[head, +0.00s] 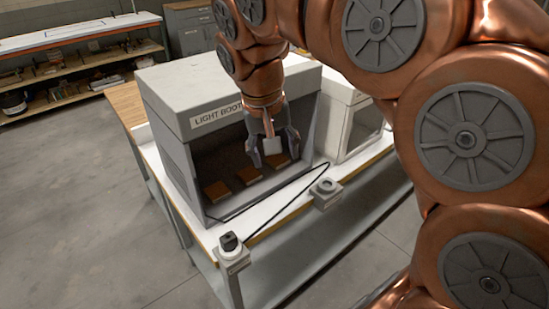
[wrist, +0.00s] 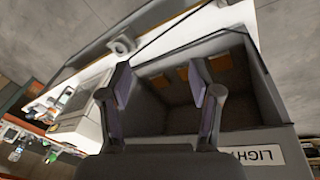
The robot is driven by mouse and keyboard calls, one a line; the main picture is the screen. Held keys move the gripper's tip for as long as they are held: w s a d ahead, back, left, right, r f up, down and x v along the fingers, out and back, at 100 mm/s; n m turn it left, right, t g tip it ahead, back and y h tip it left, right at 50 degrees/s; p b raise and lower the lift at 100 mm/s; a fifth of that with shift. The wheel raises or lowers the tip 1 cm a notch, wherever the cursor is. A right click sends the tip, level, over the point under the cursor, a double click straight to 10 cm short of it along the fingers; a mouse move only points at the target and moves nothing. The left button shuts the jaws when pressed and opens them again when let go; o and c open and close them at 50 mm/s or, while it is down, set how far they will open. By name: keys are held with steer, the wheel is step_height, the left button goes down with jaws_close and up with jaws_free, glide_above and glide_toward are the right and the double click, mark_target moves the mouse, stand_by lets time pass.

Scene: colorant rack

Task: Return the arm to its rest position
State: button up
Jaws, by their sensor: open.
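My copper arm reaches over from the right in the head view. My gripper (head: 270,150) hangs in front of the open face of the grey box labelled "LIGHT BOOTH" (head: 168,100). In the wrist view my gripper (wrist: 165,88) shows two fingers spread apart with nothing held between them. The light booth (wrist: 262,128) also shows there, with its open cavity beyond the fingers. Several small orange-brown panels (head: 216,191) lie on the booth floor. A whitish patch shows near the fingers in the head view; I cannot tell what it is.
A white bench (head: 290,208) carries the booth, with a second white box (head: 352,122) to the right. A black-topped device (head: 231,246) and a grey device (head: 325,190) stand at its front edge, with a black cable nearby. The floor (head: 80,210) at left is clear.

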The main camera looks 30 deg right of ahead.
steer(key=shift+s+a+f, duration=0.2)
steer(key=shift+s+f, duration=0.1)
steer(key=shift+f, duration=0.1)
stand_by(0.3)
steer(key=s+a+f+n+g+y, duration=0.1)
steer(key=s+a+f+n, duration=0.1)
steer(key=s+f, duration=0.5)
steer(key=s+a+f+n+g+y, duration=0.1)
steer(key=s+a+f, duration=0.4)
steer(key=s, duration=0.5)
step_height(320, 180, down, 3)
steer(key=shift+s+r+n+g, duration=0.15)
steer(key=shift+s+n+g, duration=0.15)
steer(key=shift+n, duration=0.3)
